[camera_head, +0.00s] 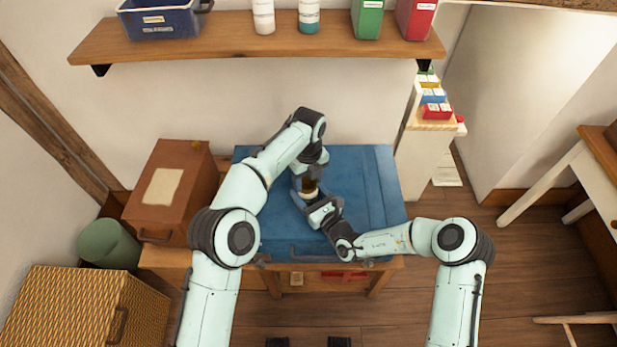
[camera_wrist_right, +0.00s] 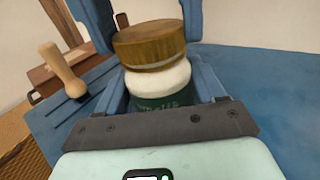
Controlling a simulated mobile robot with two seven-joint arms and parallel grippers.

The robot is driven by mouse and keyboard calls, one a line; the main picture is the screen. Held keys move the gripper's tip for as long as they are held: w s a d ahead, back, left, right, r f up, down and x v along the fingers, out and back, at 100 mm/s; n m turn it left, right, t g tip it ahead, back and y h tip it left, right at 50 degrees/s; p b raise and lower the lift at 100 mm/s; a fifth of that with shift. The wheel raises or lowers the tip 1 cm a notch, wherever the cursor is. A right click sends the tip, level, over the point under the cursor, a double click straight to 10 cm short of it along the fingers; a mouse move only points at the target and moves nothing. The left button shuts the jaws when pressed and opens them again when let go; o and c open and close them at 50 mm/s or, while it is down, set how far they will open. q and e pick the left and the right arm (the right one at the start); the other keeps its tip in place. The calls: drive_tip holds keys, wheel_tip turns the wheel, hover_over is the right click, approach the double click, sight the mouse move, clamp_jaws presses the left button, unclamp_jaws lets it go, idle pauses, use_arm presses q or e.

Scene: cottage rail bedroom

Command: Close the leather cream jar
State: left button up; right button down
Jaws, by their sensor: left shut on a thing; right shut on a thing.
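The leather cream jar (camera_wrist_right: 160,88) has a white body and a dark green label. It stands upright between the blue fingers of my right gripper (camera_wrist_right: 162,98), which is shut on its body. The brown lid (camera_wrist_right: 149,44) sits at the jar's mouth, slightly tilted in this view; I cannot tell whether it is fully seated. Blue fingers of my left gripper (camera_head: 309,180) come down on both sides of the lid and are shut on it. In the head view the lid (camera_head: 309,187) and right gripper (camera_head: 312,201) show small, partly hidden by the arms.
A wooden-handled tool (camera_wrist_right: 62,70) stands left of the jar in the wrist view. A brown case (camera_head: 172,187) is at the table's left. A shelf (camera_head: 255,45) with bottles and boxes hangs above. The mat's right side is clear.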

use_arm(q)
drive_tip(key=m, duration=0.4)
drive_tip(key=shift+a+m, duration=0.1)
drive_tip(key=shift+m, duration=0.2)
drive_tip(key=m, duration=0.4)
drive_tip(key=shift+m, duration=0.4)
drive_tip(key=o, duration=1.1)
drive_tip(key=shift+r, duration=2.25)
drive_tip(key=shift+c, duration=0.5)
